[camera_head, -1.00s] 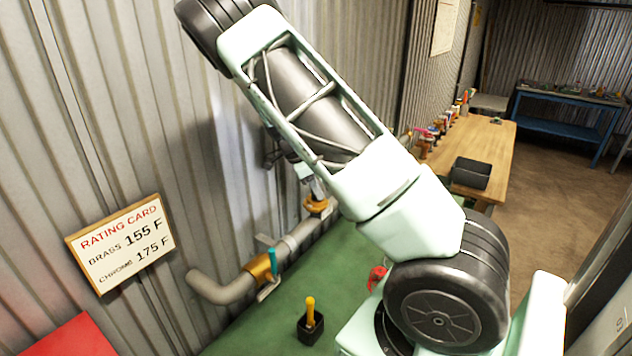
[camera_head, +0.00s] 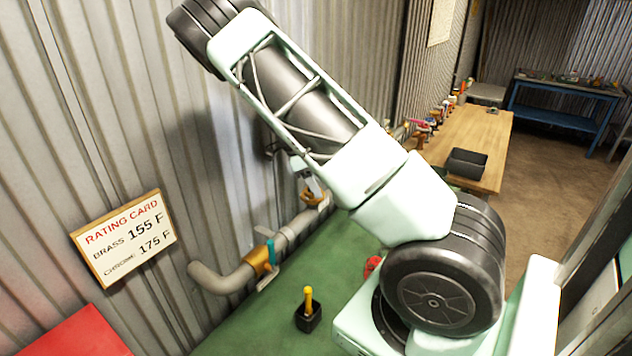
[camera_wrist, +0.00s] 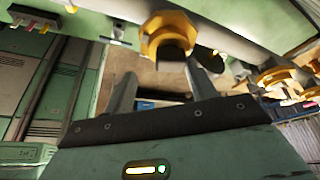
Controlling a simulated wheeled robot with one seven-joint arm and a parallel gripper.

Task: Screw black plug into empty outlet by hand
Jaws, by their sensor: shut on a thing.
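In the wrist view, my gripper (camera_wrist: 163,75) has its two grey fingers pointing up toward a brass outlet (camera_wrist: 166,28). A dark piece, seemingly the black plug (camera_wrist: 176,58), shows between the fingertips at the outlet's mouth. I cannot tell how far it sits inside the outlet. In the head view, the gripper (camera_head: 308,178) is partly hidden behind my arm, close to a brass fitting (camera_head: 312,196) on the grey pipe (camera_head: 235,283). The plug cannot be made out there.
More brass fittings (camera_wrist: 277,76) are at the right in the wrist view. A teal-handled brass valve (camera_head: 260,262) is on the pipe. A black holder (camera_head: 308,318) with a yellow-handled tool stands on the green bench (camera_head: 240,330). Corrugated wall is close at left.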

